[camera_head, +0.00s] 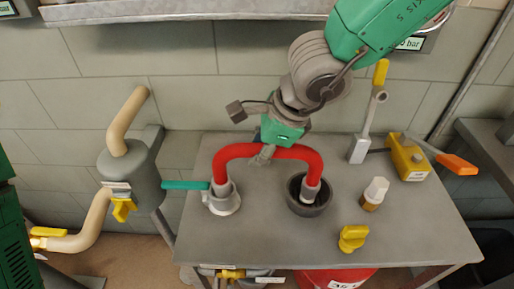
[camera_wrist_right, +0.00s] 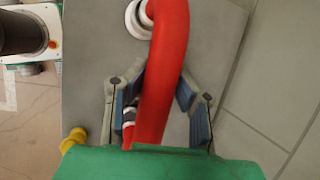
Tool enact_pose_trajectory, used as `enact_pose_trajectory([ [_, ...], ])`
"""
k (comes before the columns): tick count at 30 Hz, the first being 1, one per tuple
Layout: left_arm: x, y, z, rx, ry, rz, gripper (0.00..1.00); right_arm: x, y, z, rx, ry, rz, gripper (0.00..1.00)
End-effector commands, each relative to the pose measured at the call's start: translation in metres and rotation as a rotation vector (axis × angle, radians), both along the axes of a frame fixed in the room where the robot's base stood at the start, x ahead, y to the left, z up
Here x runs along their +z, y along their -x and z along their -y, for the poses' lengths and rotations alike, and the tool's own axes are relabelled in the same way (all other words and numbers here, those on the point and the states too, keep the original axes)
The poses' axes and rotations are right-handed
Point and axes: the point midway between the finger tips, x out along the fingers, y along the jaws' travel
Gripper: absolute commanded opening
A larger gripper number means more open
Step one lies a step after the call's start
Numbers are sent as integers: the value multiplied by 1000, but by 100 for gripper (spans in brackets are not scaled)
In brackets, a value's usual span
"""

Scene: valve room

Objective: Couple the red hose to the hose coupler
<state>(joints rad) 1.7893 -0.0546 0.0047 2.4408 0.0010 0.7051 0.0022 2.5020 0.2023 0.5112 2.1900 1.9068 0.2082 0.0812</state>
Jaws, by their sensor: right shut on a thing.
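The red hose (camera_head: 268,151) arches over the grey table, also in the right wrist view (camera_wrist_right: 166,70). Its left end stands at a light grey fitting with a teal lever, which looks like the hose coupler (camera_head: 222,204). I cannot tell whether that end is locked. Its other end, with a grey metal tip, is in or just above a dark round cup (camera_head: 309,208). My right gripper (camera_head: 263,156) is shut on the hose near the top of the arch, with a finger on each side in the wrist view. My left gripper is not in view.
On the table's right are a small bottle (camera_head: 375,193), a yellow knob (camera_head: 353,238), a yellow box with an orange-ended lever (camera_head: 410,157) and an upright yellow-tipped lever (camera_head: 367,130). A grey tank with beige pipes (camera_head: 130,173) stands left. A shelf edge (camera_head: 190,10) runs above.

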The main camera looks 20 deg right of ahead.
Motion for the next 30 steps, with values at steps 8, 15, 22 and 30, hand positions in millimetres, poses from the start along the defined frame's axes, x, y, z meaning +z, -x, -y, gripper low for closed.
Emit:
enact_pose_trajectory([
  [8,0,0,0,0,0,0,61,1,0,0,0,-1,1,0],
  [15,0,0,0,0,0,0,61,1,0,0,0,-1,1,45],
  [22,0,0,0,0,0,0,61,0,0,0,-1,1,-1,55],
  [30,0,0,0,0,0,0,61,0,0,0,0,0,0,62],
])
